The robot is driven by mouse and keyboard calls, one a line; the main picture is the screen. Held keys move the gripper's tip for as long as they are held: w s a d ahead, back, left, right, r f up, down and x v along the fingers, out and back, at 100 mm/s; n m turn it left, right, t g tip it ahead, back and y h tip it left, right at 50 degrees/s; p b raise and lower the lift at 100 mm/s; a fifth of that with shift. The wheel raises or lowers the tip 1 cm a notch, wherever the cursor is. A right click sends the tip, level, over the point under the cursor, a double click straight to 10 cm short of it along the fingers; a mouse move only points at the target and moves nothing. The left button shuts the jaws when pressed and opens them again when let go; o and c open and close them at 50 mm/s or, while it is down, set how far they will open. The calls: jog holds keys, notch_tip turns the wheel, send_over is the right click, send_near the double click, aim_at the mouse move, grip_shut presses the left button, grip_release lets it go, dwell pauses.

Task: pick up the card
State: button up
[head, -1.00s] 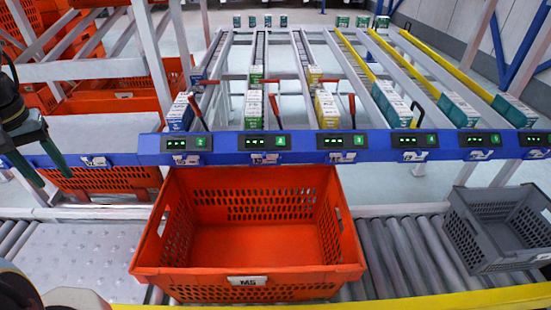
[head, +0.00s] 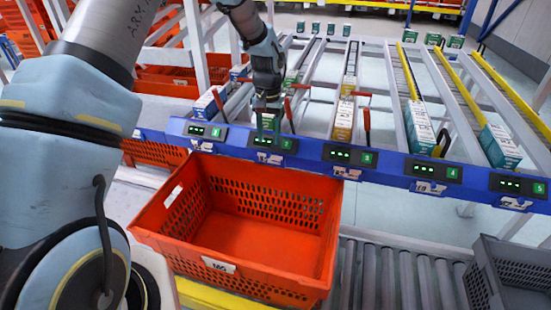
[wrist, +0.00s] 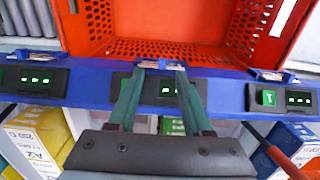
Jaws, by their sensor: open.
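Several small white cards sit in clips along the lower edge of the blue rail (head: 310,152). One card (head: 269,158) is under the second display, just below my gripper (head: 270,138). In the wrist view my gripper (wrist: 160,68) is open, with two green fingers spread on either side of a lit display (wrist: 168,90). A card (wrist: 158,64) shows at the rail edge between the fingertips. I cannot tell whether the fingers touch it. Other cards show to the left (wrist: 36,57) and right (wrist: 275,75).
An empty orange tote (head: 240,245) stands below the rail on rollers (head: 390,270). A grey crate (head: 510,275) is at the right. Boxes sit in the lanes behind the rail, including a yellow one (head: 343,122) and a teal one (head: 498,146). Red levers (head: 366,118) stand near my gripper.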

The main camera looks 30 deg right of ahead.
aim_at(268, 154)
notch_tip(268, 154, down, 3)
jog(key=shift+f, duration=0.1)
jog(key=shift+w+a+f+p, duration=0.1)
jog(key=shift+f+p, duration=0.65)
jog(key=shift+f, duration=0.6)
jog(key=shift+w+f+p, duration=0.1)
jog(key=shift+f+p, duration=0.6)
jog(key=shift+f, duration=0.6)
grip_shut()
